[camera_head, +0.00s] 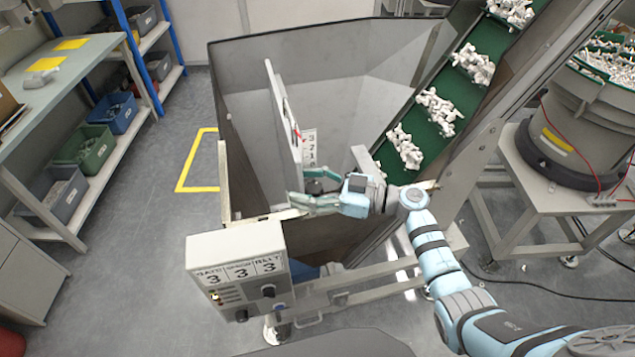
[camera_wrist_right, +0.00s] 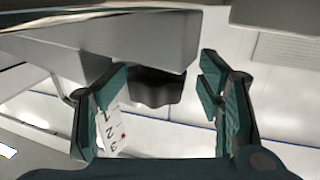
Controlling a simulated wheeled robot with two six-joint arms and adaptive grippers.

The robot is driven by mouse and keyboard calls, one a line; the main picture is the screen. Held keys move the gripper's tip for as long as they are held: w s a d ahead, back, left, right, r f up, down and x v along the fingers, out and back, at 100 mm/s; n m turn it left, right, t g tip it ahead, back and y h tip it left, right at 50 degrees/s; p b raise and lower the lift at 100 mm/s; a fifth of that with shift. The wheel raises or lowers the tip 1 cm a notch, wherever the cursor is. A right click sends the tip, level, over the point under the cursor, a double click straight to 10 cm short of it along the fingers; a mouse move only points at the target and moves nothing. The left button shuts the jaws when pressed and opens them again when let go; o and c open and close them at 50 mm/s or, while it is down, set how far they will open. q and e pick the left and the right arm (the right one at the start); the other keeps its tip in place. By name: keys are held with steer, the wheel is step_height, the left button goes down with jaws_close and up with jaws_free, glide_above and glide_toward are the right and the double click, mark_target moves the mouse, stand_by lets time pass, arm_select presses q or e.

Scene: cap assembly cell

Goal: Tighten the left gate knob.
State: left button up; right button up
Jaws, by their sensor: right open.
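A dark lobed knob (camera_wrist_right: 154,88) shows in the right wrist view, under a grey metal part (camera_wrist_right: 130,40). My right gripper (camera_wrist_right: 164,78) is open, with one green finger on each side of the knob. Gaps show on both sides, wider on the right, so the fingers do not appear shut on it. In the head view my right gripper (camera_head: 305,190) is at the hopper's near side, beside the upright gate plate (camera_head: 284,122). The knob is a small dark patch (camera_head: 315,186) there, partly hidden by the fingers. My left gripper is out of view.
A number scale (camera_head: 309,146) stands behind the gripper. A control box (camera_head: 237,262) with dials is in front of the hopper (camera_head: 225,80). A green conveyor (camera_head: 458,88) with white parts rises at right. A bowl feeder (camera_head: 580,125) stands beyond it.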

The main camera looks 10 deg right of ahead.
steer(key=shift+s+a+r, duration=0.1)
steer(key=shift+a, duration=0.45)
steer(key=d, duration=0.3)
steer(key=shift+s+d+f+y, duration=0.15)
steer(key=shift+d+f+y, duration=0.05)
steer(key=shift+d+y, duration=0.1)
steer(key=c, duration=0.7)
steer(key=shift+s+a, duration=0.1)
steer(key=shift+a, duration=0.15)
steer(key=shift+c, duration=1.3)
steer(key=shift+a+r, duration=0.1)
steer(key=shift+a, duration=0.1)
steer(key=shift+c, duration=1)
arm_select(q)
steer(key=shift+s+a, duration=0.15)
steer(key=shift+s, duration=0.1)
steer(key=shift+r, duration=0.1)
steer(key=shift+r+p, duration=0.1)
steer(key=shift+p, duration=0.2)
